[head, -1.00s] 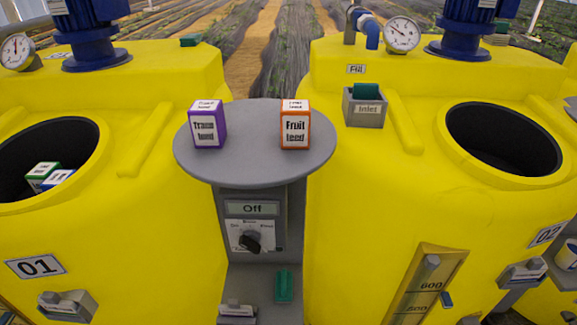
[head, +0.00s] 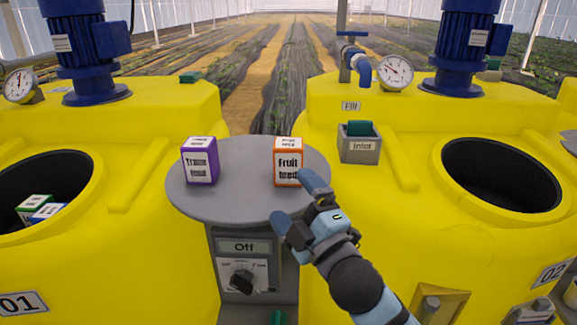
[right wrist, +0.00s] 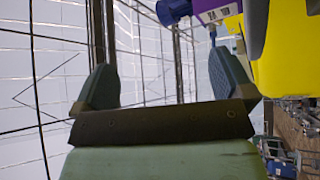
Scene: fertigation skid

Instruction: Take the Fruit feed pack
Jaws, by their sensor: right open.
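The Fruit feed pack (head: 288,163), an orange-edged white box, stands upright on the round grey table between the two yellow tanks. My right gripper (head: 294,201) is open and empty, at the table's front right edge, just in front of the pack. One finger shows close to the pack's lower right corner; I cannot tell whether it touches. In the right wrist view the open jaws (right wrist: 165,78) show with nothing between them, and the Fruit feed pack cannot be made out there. My left gripper is not in view.
A similar purple-edged pack (head: 199,161) stands on the left of the grey table (head: 240,205). The yellow tanks have open round hatches; the left one holds green and blue packs (head: 36,207). A grey Inlet box (head: 359,146) sits right of the table.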

